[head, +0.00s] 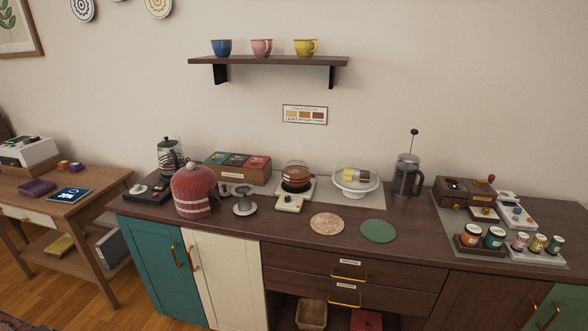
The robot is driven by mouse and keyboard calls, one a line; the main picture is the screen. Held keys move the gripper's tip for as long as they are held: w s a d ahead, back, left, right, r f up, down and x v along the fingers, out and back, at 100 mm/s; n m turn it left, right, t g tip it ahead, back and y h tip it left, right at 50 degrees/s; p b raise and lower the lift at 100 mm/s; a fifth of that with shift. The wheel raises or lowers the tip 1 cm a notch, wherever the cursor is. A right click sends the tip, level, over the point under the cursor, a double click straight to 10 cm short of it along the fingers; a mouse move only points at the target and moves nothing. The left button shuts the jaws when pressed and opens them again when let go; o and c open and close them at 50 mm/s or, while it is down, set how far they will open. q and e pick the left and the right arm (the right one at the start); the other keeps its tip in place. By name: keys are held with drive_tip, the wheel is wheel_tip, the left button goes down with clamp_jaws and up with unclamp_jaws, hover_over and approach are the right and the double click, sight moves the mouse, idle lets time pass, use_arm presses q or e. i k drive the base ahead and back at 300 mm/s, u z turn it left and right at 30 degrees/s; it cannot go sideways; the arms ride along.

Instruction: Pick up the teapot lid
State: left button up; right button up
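No teapot lid can be made out with certainty. A red knitted cosy (195,192) with a pale bobble on top stands at the left of the dark wooden sideboard (290,236); anything under it is hidden. A round brown pot (296,177) with a dark band sits on a white stand (293,198) near the middle of the top; whether its upper part is a separate lid is too small to tell. Neither of my grippers is in view.
A grey spool-shaped stand (244,201) is right of the cosy. A glass-domed cake stand (356,178), a French press (407,175) and a tea box (237,167) stand behind. Two round mats (327,223) (378,231) lie bare in front. Jars (495,237) fill the right end.

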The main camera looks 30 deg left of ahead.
sight(224, 189)
drive_tip(key=u, duration=1.45)
